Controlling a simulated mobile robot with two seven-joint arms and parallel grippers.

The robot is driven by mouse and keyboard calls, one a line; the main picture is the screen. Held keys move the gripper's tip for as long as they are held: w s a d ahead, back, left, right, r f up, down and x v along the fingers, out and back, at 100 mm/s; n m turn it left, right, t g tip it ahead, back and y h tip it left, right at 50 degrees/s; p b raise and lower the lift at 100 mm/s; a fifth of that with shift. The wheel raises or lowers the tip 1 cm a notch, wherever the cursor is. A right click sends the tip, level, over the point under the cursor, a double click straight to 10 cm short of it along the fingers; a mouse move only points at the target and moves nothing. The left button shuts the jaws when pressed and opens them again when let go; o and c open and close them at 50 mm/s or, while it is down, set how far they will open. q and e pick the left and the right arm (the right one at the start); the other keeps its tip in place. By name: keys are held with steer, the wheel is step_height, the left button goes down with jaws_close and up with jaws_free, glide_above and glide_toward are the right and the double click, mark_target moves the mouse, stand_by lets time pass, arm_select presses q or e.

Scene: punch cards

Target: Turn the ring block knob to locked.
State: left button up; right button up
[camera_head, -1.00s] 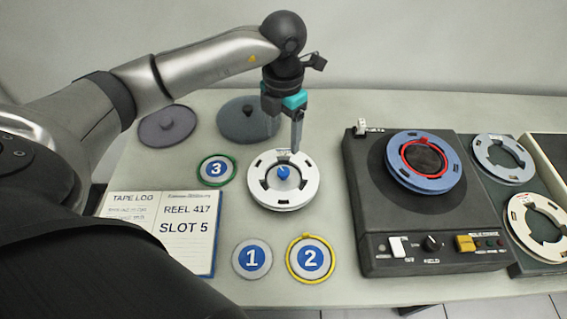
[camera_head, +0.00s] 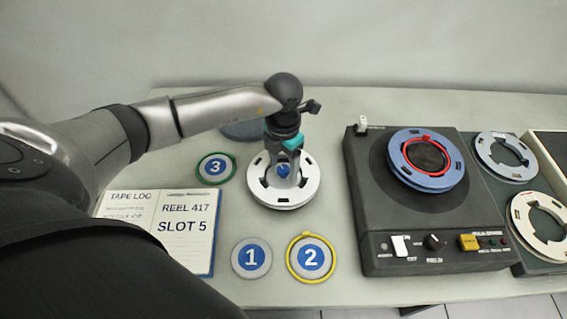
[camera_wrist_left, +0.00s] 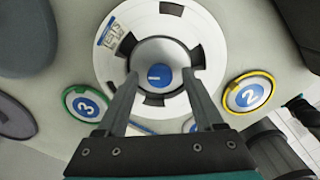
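A small blue knob (camera_head: 283,171) sits at the centre of a white reel (camera_head: 262,199) on the table. In the left wrist view the knob (camera_wrist_left: 158,77) shows a short white line on its top and sits on a grey hub inside the white reel (camera_wrist_left: 163,22). My left gripper (camera_head: 286,180) is down over the reel centre. In the wrist view its two fingers (camera_wrist_left: 160,74) are apart on either side of the hub, with a gap to the knob. Whether they touch the hub is unclear. I cannot read any lock marking. My right gripper is not in view.
A grey machine (camera_head: 362,220) with a blue reel (camera_head: 452,183) and red ring stands to the right. Numbered discs 1 (camera_head: 251,258), 2 (camera_head: 311,258) and 3 (camera_head: 215,168) lie around the white reel. An open log book (camera_head: 190,240) lies to the left.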

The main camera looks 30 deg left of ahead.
arm_select(q)
steer(key=c, duration=1)
jaws_close()
steer(key=shift+m, duration=0.4)
steer(key=shift+m+b, duration=0.6)
steer(key=shift+m, duration=0.3)
steer(key=m+b, duration=0.2)
steer(key=m, duration=0.2)
steer(key=shift+w+m, duration=0.1)
steer(key=shift+m, duration=0.2)
steer(key=m+b, duration=0.1)
steer(key=m, duration=0.2)
steer(key=shift+b, duration=0.3)
steer(key=shift+m+b, duration=0.75)
steer(key=shift+m, duration=1.15)
steer(key=shift+r, duration=0.1)
